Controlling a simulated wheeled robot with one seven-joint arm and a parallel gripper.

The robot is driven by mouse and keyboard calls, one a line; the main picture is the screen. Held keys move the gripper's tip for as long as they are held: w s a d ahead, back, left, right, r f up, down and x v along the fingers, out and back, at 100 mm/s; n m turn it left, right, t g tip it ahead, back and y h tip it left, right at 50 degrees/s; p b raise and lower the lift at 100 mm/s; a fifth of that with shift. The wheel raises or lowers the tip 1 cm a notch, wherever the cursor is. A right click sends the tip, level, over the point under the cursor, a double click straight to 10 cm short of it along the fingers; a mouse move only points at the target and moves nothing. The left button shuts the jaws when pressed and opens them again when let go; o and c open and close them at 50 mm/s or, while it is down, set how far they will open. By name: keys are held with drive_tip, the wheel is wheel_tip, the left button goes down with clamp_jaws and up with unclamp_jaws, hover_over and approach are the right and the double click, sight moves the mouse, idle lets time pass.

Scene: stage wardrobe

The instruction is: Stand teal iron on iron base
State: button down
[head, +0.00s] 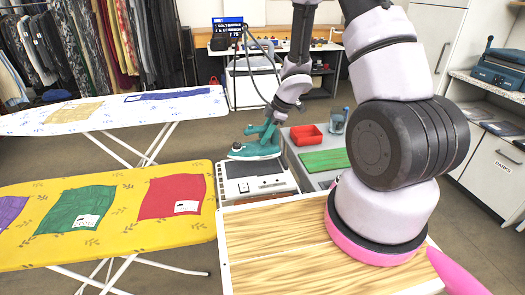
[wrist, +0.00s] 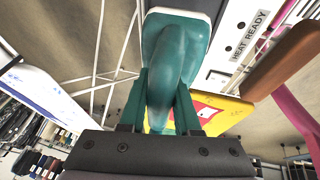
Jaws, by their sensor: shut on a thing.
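The teal iron (head: 255,151) is held just over the back of the iron base (head: 258,187), a white and dark block with small controls on its front top. In the head view I cannot tell whether the iron touches the base. The iron lies roughly level. My gripper (head: 265,134) is shut on it from above. In the wrist view the iron's teal body (wrist: 178,50) fills the middle, with its handle between the two teal fingers of my gripper (wrist: 160,105). A white panel marked HEAT READY (wrist: 238,45) shows beside it.
A yellow ironing board (head: 130,213) with coloured cloths is at left, a white one (head: 112,112) behind it. A wooden top (head: 272,243) is in front.

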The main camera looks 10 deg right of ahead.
sight(267, 143)
drive_tip(key=shift+f, duration=2.5)
drive_tip(key=c, duration=0.6)
unclamp_jaws()
drive_tip(key=shift+f, duration=0.1)
drive_tip(key=d+r+m+t+h, duration=0.2)
drive_tip(key=d+r+m, duration=0.25)
drive_tip(key=r, duration=0.75)
drive_tip(key=d+r+m+t+h, duration=0.25)
drive_tip(key=d+r, duration=0.25)
drive_tip(key=r, duration=0.6)
drive_tip(key=d+r+m+t+h, duration=0.15)
drive_tip(key=d+r+m, duration=0.35)
drive_tip(key=r, duration=0.7)
drive_tip(key=s+r+m, duration=0.5)
drive_tip(key=s+r, duration=0.1)
drive_tip(key=s, duration=0.3)
drive_tip(key=s+a+r+m+y, duration=0.1)
drive_tip(key=s+a, duration=0.2)
drive_tip(key=s, duration=0.1)
drive_tip(key=s+a+r+m+y, duration=0.1)
drive_tip(key=s+a+m, duration=0.1)
drive_tip(key=s, duration=0.3)
drive_tip(key=s+a+r+m+g+y, duration=0.1)
drive_tip(key=s+a+m, duration=0.1)
drive_tip(key=s+a, duration=0.1)
drive_tip(key=shift+s+a+y, duration=0.4)
drive_tip(key=shift+s, duration=0.3)
